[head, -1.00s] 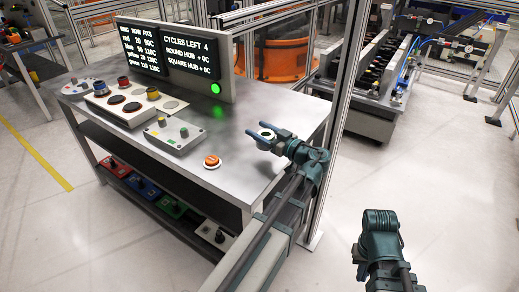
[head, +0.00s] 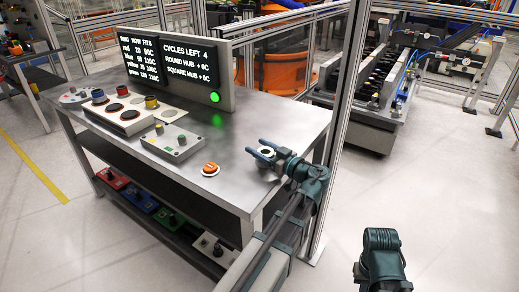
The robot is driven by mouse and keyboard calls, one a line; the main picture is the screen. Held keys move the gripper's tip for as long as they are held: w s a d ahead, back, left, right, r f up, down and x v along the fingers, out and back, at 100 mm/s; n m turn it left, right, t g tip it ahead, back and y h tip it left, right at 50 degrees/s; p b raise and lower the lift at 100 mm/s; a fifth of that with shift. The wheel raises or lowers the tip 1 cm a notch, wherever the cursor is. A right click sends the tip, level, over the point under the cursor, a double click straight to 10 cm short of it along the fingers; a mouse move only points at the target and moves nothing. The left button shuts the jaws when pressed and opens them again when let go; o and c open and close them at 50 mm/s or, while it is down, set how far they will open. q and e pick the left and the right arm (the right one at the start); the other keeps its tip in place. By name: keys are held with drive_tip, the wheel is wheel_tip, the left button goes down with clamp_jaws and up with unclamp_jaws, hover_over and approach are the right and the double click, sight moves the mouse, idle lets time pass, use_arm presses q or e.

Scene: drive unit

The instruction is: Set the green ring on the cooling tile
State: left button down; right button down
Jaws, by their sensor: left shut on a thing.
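My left gripper (head: 264,152) is over the right end of the steel bench, shut on a small ring-shaped piece (head: 266,152) that looks pale with a dark centre. Its colour is not clear, but I see no other green ring. The fingers point left, toward the bench middle. My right gripper (head: 383,240) is low at the right, off the bench, with its fingers not clear.
A display panel (head: 185,65) with a green lamp stands behind. The bench top (head: 235,135) between button and gripper is bare.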

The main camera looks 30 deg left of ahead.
use_arm(q)
drive_tip(key=shift+c, duration=0.5)
unclamp_jaws()
drive_tip(key=shift+f, duration=0.1)
